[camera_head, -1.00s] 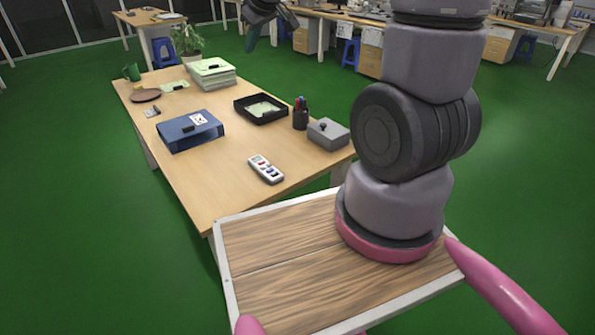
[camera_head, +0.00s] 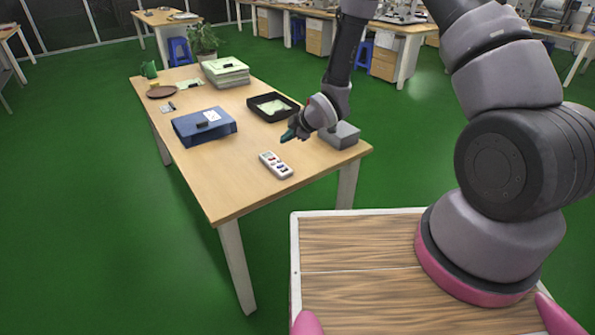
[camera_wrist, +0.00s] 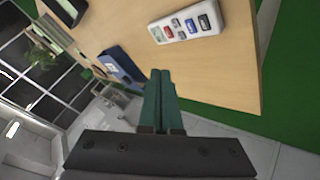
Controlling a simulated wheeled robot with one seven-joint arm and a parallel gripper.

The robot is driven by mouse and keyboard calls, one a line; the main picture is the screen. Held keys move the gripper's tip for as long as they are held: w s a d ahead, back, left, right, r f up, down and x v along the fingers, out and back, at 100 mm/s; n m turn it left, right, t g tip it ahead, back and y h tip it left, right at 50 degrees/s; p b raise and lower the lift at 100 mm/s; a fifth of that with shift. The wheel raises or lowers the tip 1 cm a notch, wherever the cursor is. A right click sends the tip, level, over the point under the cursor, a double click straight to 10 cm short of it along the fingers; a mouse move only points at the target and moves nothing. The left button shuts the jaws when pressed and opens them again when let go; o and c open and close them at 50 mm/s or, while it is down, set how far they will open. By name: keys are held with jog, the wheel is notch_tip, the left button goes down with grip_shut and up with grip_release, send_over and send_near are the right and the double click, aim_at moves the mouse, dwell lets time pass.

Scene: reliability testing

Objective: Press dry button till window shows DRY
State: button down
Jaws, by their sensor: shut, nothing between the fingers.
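A small white remote (camera_head: 276,165) with several coloured buttons lies flat on the desk (camera_head: 220,170). In the wrist view the remote (camera_wrist: 187,22) is at the top, with red, blue and dark buttons and a greenish window at one end. The button labels and the window's text are too small to read. My gripper (camera_head: 289,134) is above the desk, behind and slightly right of the remote, apart from it. In the wrist view its green fingers (camera_wrist: 161,75) are together with nothing between them.
A blue binder (camera_head: 204,126) lies left of the remote. A black tray (camera_head: 273,106) stands behind, and a grey box (camera_head: 340,135) stands to the right beside my arm. Stacked papers (camera_head: 226,72) and a plant are farther back. The desk in front of the remote is clear.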

aim_at(284, 170)
jog(key=shift+s+d+f, duration=0.1)
jog(key=shift+f, duration=0.1)
jog(key=shift+f, duration=4.35)
jog(key=shift+f, duration=0.45)
jog(key=shift+f, duration=0.3)
jog(key=shift+r, duration=0.75)
